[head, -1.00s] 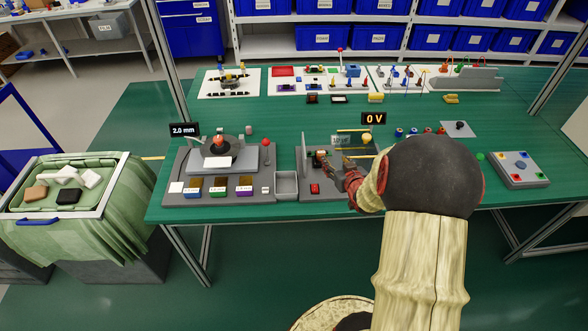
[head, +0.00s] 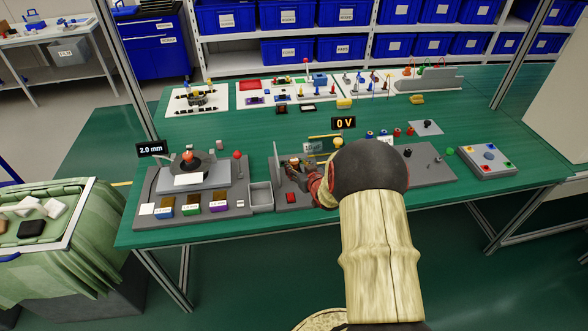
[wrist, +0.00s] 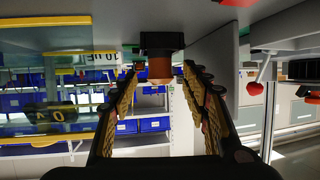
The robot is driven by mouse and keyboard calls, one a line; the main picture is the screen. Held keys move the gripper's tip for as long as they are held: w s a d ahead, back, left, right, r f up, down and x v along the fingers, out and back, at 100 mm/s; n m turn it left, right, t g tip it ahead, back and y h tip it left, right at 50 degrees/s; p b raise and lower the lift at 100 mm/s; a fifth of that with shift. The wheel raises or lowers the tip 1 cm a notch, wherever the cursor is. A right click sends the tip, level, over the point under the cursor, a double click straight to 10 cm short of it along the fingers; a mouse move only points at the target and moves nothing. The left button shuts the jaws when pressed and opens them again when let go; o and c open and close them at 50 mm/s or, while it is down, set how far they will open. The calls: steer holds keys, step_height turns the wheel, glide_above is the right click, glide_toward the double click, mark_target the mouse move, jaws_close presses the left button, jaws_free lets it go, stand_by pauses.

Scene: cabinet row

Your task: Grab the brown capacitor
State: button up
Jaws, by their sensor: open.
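The brown capacitor (wrist: 160,69) shows in the wrist view, which is upside down. It is a short brown cylinder seated against a dark square holder (wrist: 161,42). My gripper (wrist: 160,78) is open, with one finger on each side of the capacitor and a visible gap on both sides. In the head view my gripper (head: 291,168) is at the grey station in the middle of the bench, beside its upright plate. My arm and fingers hide most of the capacitor there.
A clear panel with yellow edges (wrist: 75,52) stands close beside my gripper, with a grey wall on the other side. A red button (head: 291,198) and a grey open bin (head: 260,195) are near. A "0 V" display (head: 344,123) stands behind.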

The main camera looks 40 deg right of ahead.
steer(key=shift+b+x, duration=0.3)
steer(key=shift+x, duration=1.05)
steer(key=shift+s, duration=0.1)
steer(key=shift+c, duration=1.4)
jaws_close()
